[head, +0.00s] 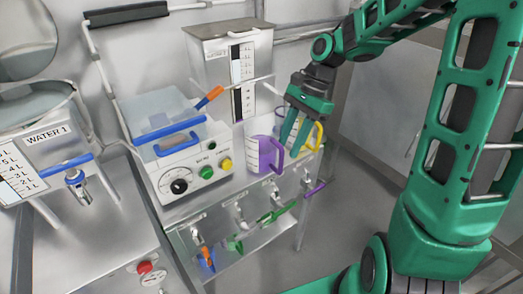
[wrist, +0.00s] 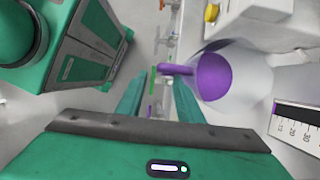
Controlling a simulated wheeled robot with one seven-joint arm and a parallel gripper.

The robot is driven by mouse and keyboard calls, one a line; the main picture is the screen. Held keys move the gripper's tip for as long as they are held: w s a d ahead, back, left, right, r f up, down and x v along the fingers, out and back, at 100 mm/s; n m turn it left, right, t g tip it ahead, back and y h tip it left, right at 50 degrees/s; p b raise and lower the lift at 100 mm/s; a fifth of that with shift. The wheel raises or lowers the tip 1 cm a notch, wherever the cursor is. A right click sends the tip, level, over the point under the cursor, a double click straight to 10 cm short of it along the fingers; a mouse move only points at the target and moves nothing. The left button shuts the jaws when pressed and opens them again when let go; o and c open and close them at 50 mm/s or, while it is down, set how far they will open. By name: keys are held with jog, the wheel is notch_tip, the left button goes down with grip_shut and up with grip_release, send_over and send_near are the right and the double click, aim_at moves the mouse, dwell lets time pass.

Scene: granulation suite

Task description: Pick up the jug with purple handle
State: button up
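The jug with purple handle (head: 256,155) stands upright on the steel counter, right of the control box in the head view. The wrist view looks down into this jug (wrist: 213,75), which is purple inside, with its purple handle (wrist: 178,69) pointing left. My gripper (head: 288,142) points down close to the handle side of the jug. In the wrist view my gripper (wrist: 158,82) has its two fingers apart, with the handle's end near the right fingertip. I cannot tell whether they touch. A jug with yellow handle (head: 317,136) stands just behind my fingers.
A control box (head: 185,160) with knobs and a blue-handled lid stands left of the jug. A tall scaled container (head: 215,60) is behind. Coloured-handled tools (head: 275,214) hang along the counter's front. The floor (head: 345,230) at right is clear.

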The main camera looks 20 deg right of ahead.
aim_at(266, 150)
jog(key=x, duration=0.6)
jog(key=shift+f, duration=0.2)
jog(key=shift+d, duration=0.1)
grip_shut()
dwell(1.2)
